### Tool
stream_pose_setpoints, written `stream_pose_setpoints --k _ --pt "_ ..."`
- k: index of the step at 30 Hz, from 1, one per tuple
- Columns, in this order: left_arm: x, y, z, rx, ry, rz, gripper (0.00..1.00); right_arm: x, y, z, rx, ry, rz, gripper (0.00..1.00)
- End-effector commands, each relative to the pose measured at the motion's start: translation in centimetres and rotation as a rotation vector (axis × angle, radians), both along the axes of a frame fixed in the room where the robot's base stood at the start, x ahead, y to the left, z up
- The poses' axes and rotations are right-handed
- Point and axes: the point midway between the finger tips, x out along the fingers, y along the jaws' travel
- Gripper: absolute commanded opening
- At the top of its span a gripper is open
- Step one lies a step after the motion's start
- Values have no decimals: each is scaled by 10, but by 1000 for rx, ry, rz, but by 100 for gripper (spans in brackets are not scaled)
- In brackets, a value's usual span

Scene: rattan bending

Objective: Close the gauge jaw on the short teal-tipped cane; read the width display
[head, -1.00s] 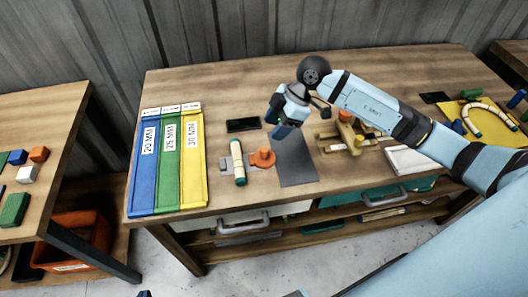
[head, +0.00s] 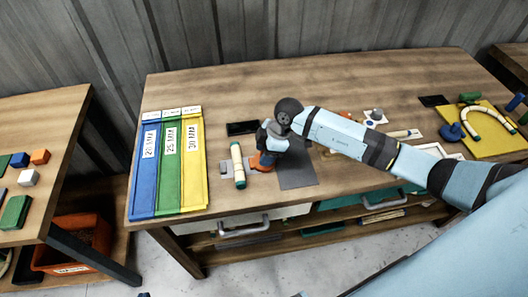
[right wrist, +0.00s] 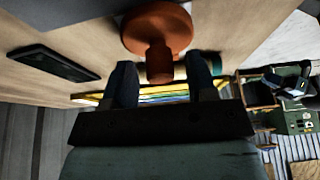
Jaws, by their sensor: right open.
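The short cane (head: 238,165), pale with teal ends, lies on the grey gauge plate (head: 224,165) left of the orange jaw (head: 262,162). The black width display (head: 242,128) lies flat behind it; no reading is legible. My right gripper (head: 265,155) is down at the orange jaw and hides part of it in the head view. In the right wrist view, my right gripper (right wrist: 160,78) is open, with the orange jaw's stem (right wrist: 159,63) showing between the fingers. Whether they touch it I cannot tell. The display (right wrist: 52,63) is at left there. My left gripper is not seen.
A dark grey mat (head: 297,170) lies right of the jaw, under my right arm. Blue (head: 144,175), green (head: 167,172) and yellow (head: 193,170) labelled trays stand at the left. A yellow board (head: 485,140) with a bent cane lies far right. The back of the bench is clear.

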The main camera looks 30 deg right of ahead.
Motion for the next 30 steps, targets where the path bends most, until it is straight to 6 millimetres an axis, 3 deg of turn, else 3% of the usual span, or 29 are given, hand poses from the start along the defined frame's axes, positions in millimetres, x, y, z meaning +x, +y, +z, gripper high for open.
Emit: stream_pose_setpoints --k 11,16,17,22,30 --pt "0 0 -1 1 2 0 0 0 2 -5 0 1 1 50" --pt "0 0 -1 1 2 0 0 0 2 -5 0 1 1 11" --pt "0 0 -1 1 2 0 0 0 2 -5 0 1 1 9" --pt "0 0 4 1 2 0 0 2 9 -3 2 1 2 9" --pt "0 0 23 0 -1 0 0 14 50 -2 3 0 3 9"
